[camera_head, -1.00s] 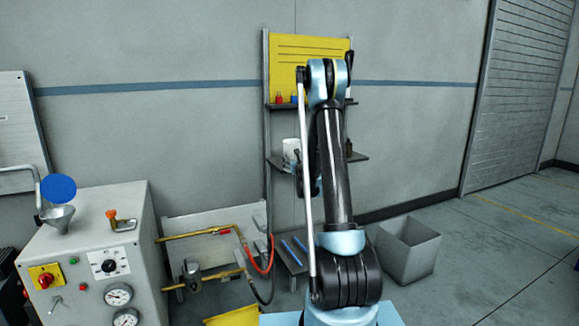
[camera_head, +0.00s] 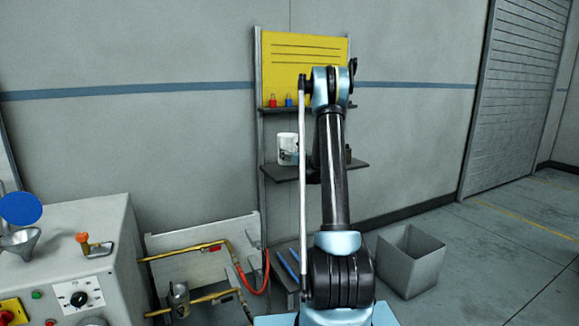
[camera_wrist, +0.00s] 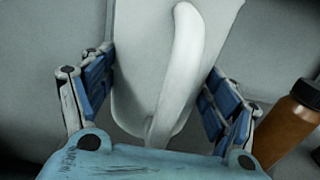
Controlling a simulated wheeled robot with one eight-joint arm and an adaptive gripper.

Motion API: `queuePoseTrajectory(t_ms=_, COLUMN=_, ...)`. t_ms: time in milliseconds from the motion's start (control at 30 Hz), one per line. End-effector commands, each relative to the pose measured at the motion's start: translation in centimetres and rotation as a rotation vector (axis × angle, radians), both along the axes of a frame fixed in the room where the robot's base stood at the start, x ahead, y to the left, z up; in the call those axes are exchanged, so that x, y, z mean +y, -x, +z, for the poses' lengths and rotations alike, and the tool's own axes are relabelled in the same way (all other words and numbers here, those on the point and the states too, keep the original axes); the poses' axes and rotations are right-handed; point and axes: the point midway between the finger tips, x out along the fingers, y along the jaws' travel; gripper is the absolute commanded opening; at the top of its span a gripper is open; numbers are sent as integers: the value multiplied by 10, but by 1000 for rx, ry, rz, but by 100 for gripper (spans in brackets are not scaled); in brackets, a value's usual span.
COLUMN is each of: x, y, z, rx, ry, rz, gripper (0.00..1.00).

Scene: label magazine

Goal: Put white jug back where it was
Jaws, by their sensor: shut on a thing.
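The white jug (camera_head: 286,149) is at the left end of the middle shelf (camera_head: 283,173) of the wall rack, in the head view. In the wrist view the jug (camera_wrist: 138,60) fills the middle, its curved handle (camera_wrist: 184,65) facing the camera. My gripper (camera_wrist: 160,95) has its blue-padded fingers on both sides of the jug and is shut on it. In the head view my arm hides most of the gripper. I cannot tell whether the jug's base touches the shelf.
A brown bottle (camera_wrist: 290,125) with a black cap stands close to the right of my gripper. Red (camera_head: 273,100) and blue (camera_head: 289,100) padlock-like items are on the shelf above. A grey bin (camera_head: 410,262) stands on the floor at right. The machine cabinet (camera_head: 75,262) is at left.

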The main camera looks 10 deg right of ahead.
Motion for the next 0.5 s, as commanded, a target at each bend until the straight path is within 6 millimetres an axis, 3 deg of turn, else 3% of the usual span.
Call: queuePoseTrajectory(t_ms=500, x=5, y=0, z=-45, rx=-1, ry=0, rz=4, gripper=32)
